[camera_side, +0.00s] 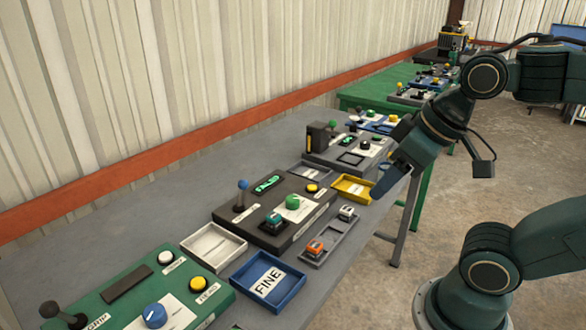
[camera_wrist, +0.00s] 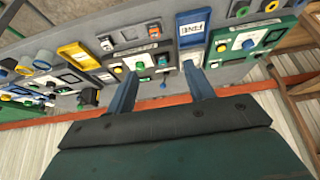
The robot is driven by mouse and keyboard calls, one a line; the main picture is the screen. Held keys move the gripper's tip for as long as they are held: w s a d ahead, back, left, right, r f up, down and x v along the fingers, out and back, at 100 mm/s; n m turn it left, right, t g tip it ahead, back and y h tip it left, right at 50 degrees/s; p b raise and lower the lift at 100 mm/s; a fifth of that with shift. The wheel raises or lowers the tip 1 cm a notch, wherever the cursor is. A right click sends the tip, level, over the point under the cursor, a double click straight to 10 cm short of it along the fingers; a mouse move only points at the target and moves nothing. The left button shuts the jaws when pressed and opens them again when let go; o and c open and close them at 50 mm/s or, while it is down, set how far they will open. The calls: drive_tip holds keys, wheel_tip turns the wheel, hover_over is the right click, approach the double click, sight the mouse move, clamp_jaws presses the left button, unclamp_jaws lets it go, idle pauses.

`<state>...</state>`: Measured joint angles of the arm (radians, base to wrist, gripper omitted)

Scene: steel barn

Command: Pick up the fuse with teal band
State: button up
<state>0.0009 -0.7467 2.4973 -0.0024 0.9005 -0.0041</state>
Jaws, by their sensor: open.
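A small block-like fuse with a teal band (camera_side: 274,222) sits at the front edge of the black panel (camera_side: 240,217) in the side view, beside a green knob. A fuse with an orange band (camera_side: 315,248) and a pale fuse (camera_side: 346,212) lie in the grey tray (camera_side: 329,240) in front of that panel. My gripper (camera_side: 383,183) is open and empty, above and to the right of the yellow tray, apart from the fuses. In the wrist view my two blue fingers (camera_wrist: 160,72) are spread, with the panels beyond them.
A blue tray marked FINE (camera_side: 268,282), a white tray (camera_side: 213,247) and a yellow tray (camera_side: 352,188) surround the black panel. A joystick (camera_side: 242,193) rises from its left side. A green panel (camera_side: 130,300) stands nearer. The corrugated wall backs the table.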

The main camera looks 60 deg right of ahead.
drive_tip(key=n+g+y, duration=0.5)
drive_tip(key=n+g, duration=0.1)
drive_tip(key=n, duration=1.2)
hover_over(273, 215)
drive_tip(key=d, duration=0.2)
drive_tip(key=shift+d+f, duration=0.2)
drive_tip(key=shift+f, duration=7.7)
drive_tip(key=shift+h, duration=0.3)
drive_tip(key=shift+x, duration=2.6)
